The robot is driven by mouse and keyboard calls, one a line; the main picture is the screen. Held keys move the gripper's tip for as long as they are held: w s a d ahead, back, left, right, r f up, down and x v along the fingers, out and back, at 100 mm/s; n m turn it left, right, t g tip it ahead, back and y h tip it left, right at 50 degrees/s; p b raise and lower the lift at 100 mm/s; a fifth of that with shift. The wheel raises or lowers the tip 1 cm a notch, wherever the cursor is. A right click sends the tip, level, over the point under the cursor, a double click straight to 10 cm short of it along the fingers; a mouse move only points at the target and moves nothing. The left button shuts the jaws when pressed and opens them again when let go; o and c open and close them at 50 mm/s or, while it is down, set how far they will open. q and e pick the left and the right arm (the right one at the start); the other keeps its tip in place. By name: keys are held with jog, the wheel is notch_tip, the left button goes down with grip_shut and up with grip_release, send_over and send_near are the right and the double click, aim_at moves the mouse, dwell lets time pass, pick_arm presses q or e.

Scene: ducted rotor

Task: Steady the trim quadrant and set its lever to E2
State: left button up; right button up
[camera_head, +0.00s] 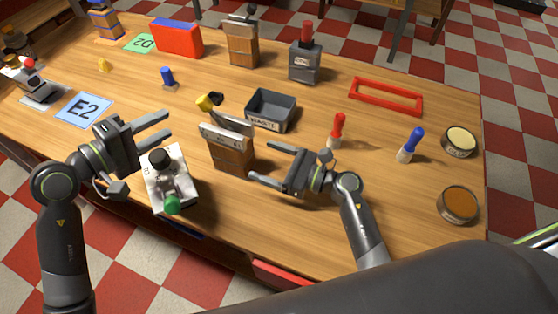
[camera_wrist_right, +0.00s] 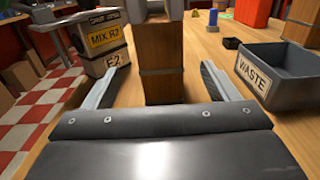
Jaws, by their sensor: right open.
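A wooden block with a grey metal top and a yellow-knobbed lever (camera_head: 231,152), which looks like the trim quadrant, stands at the table's near middle. Its lever leans to the upper left; its scale marks are too small to read. My right gripper (camera_head: 258,162) is open and points at the block from the right. In the right wrist view the block (camera_wrist_right: 163,45) stands between the open fingers, with gaps on both sides. My left gripper (camera_head: 167,125) is open and empty, left of the block. A blue card (camera_head: 84,109) reading E2 lies further left.
A white unit with black and green knobs (camera_head: 177,190) stands near the front edge, below my left gripper. A grey WASTE bin (camera_head: 270,110) is behind the block. A similar wooden lever block (camera_head: 243,50) stands further back. Red and blue-handled tools (camera_head: 337,131) stand at right.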

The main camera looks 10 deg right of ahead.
aim_at(230, 148)
jog(key=x, duration=1.1)
jog(key=c, duration=1.3)
